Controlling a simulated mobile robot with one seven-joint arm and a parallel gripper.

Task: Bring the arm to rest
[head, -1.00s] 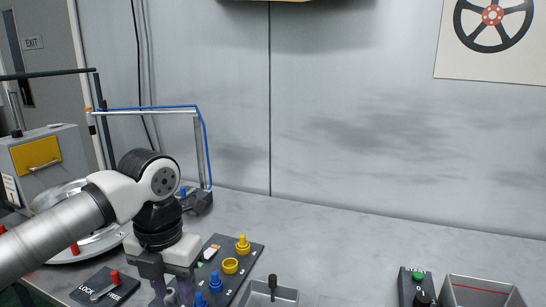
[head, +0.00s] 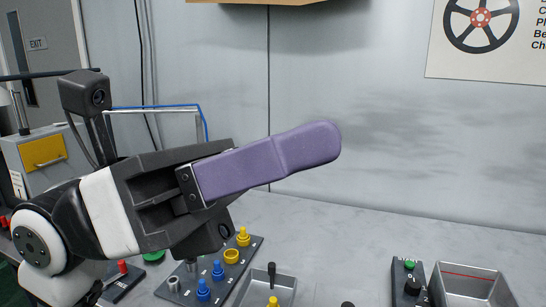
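My gripper (head: 325,143) is raised above the left part of the workbench (head: 350,250). It points to the right and slightly up, in front of the grey wall. It shows side-on, with one purple finger (head: 265,165) in plain view. A second finger is hidden or lined up behind it, so I cannot tell whether the gripper is open or shut. I see nothing held at its tip. The wrist is black and white.
Below my gripper is a dark board (head: 233,272) with blue pegs (head: 218,269) and yellow pegs (head: 243,237). A grey tray (head: 246,293) is beside it. A button box (head: 408,285) and grey bin (head: 475,288) stand at right. The bench between is mostly clear.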

